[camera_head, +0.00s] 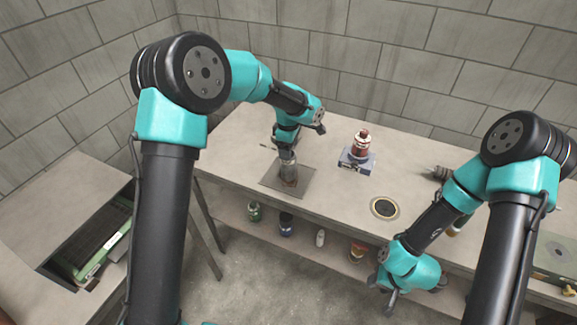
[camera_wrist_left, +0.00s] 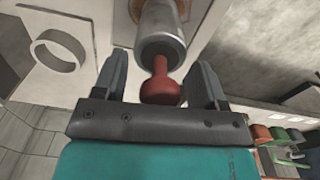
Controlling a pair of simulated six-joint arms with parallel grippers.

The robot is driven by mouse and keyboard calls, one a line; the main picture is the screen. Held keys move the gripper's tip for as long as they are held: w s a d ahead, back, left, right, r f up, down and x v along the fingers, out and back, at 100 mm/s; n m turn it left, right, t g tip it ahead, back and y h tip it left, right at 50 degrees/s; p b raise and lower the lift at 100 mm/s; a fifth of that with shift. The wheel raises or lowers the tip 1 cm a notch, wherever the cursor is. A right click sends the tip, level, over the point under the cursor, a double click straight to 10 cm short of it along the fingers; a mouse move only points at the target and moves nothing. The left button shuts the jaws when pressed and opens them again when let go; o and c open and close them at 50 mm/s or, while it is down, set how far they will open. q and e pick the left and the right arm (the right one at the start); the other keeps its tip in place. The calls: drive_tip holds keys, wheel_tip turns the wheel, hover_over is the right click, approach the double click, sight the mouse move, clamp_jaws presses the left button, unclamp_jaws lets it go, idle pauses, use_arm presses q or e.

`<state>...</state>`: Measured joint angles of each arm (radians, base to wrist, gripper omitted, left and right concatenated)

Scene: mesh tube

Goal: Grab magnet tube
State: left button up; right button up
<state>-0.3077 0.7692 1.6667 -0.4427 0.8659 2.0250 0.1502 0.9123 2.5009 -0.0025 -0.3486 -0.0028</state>
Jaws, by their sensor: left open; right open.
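In the left wrist view, a grey metallic tube (camera_wrist_left: 163,32) with a red rounded end (camera_wrist_left: 160,88) points toward my left gripper (camera_wrist_left: 160,80). The red end lies between the two open fingers, with gaps showing on both sides. In the head view, my left gripper (camera_head: 285,152) is over the dark square mat (camera_head: 270,181), at a greyish upright cylinder (camera_head: 290,174) that looks like the same tube. The gripper partly hides its top. My right gripper (camera_head: 412,290) is open and empty, low by the front edge of the bench.
A dark round inset (camera_head: 384,208) lies further right. Several bottles and jars, including a green one (camera_head: 254,212), sit on the lower shelf. Block walls close the back.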

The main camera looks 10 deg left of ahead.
use_arm(q)
drive_tip(key=shift+c, duration=0.3)
clamp_jaws()
idle(0.3)
